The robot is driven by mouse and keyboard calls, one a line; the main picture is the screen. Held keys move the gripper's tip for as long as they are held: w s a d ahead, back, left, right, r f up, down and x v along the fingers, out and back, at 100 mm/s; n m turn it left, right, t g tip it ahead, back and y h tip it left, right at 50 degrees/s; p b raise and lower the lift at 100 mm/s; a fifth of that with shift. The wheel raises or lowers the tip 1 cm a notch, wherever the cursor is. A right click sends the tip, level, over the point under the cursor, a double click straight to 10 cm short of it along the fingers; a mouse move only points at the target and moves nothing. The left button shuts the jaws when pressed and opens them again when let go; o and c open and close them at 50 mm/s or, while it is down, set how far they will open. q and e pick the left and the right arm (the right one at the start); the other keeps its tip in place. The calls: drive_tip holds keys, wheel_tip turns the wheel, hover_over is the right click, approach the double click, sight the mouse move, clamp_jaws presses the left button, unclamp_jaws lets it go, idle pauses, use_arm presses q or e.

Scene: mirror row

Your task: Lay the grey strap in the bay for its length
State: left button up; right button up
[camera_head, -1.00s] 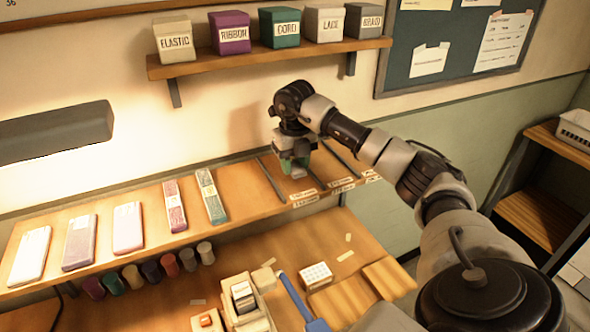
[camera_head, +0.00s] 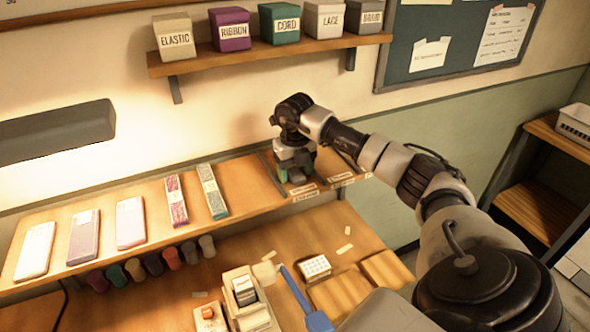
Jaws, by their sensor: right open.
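My right gripper (camera_head: 294,174) is open. It reaches in from the right and hangs low over the wooden shelf, among the bays at its right end. Dark dividers (camera_head: 271,172) part these bays, and small paper labels (camera_head: 304,190) mark their front edge. I cannot clearly make out the grey strap; the gripper and wrist hide much of the bay below them. Whether the fingertips touch anything there cannot be told. My left gripper is not in view.
Pale packs (camera_head: 131,223) and two patterned bundles (camera_head: 212,191) lie on the shelf left of the bays. Labelled boxes (camera_head: 279,24) stand on a wall shelf above the arm. Spools (camera_head: 153,263), a blue-handled tool (camera_head: 305,299) and a small white block (camera_head: 315,266) are below.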

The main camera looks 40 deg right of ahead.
sight(294, 172)
drive_tip(key=shift+r, duration=0.1)
wheel_tip(294, 172, up, 7)
drive_tip(key=shift+f+b, duration=0.1)
drive_tip(key=shift+b, duration=1.05)
drive_tip(key=shift+r, duration=0.45)
drive_tip(key=shift+s+f, duration=0.1)
